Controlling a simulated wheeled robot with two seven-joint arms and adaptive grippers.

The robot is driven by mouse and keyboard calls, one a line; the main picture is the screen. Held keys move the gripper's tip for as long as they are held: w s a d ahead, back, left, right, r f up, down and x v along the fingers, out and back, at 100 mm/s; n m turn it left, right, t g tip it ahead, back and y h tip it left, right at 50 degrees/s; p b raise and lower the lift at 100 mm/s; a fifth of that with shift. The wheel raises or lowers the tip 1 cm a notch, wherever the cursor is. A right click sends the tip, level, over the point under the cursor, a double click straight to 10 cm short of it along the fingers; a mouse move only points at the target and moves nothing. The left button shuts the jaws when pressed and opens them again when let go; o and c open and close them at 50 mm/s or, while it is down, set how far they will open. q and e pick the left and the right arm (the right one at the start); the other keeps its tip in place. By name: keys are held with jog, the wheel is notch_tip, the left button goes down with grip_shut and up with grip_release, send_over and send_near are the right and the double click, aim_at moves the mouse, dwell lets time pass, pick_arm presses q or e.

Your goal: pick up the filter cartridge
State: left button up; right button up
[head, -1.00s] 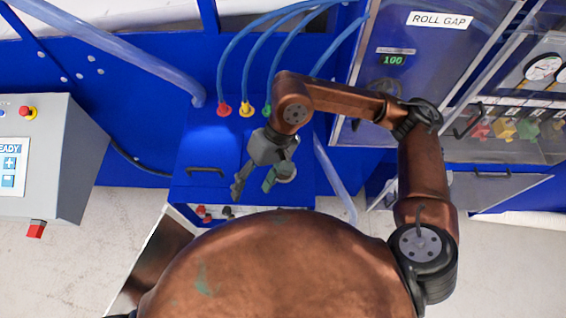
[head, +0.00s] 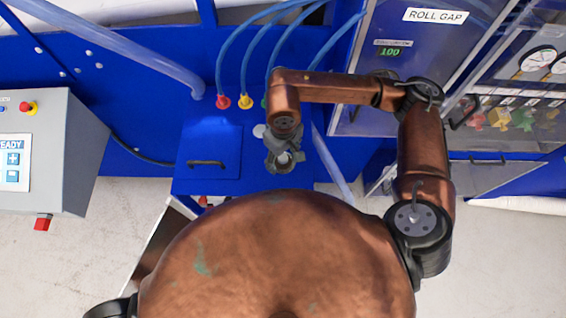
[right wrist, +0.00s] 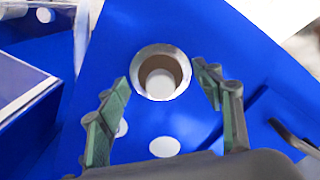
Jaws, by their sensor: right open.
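In the right wrist view a round, hollow cylinder (right wrist: 160,58) with a pale metal rim stands on the blue top. Its inside is brownish with a pale disc at the bottom. It looks like the filter cartridge, though I cannot tell how much of it is sunk into the top. My right gripper (head: 285,161) is over the blue cabinet in the head view. In the right wrist view its green-padded fingers are open and empty, one on each side of the cylinder, with gaps to it. In the head view the gripper largely covers that spot. My left gripper is not in view.
The blue cabinet top (head: 192,181) has a handled panel (head: 207,146) left of my right gripper. White discs (right wrist: 165,147) lie flat on the top. Blue hoses (head: 226,58) rise from coloured fittings behind. A grey control console (head: 50,150) stands at the left.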

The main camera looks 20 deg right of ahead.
jog(key=shift+f, duration=0.1)
jog(key=shift+c, duration=0.2)
grip_shut()
dwell(0.5)
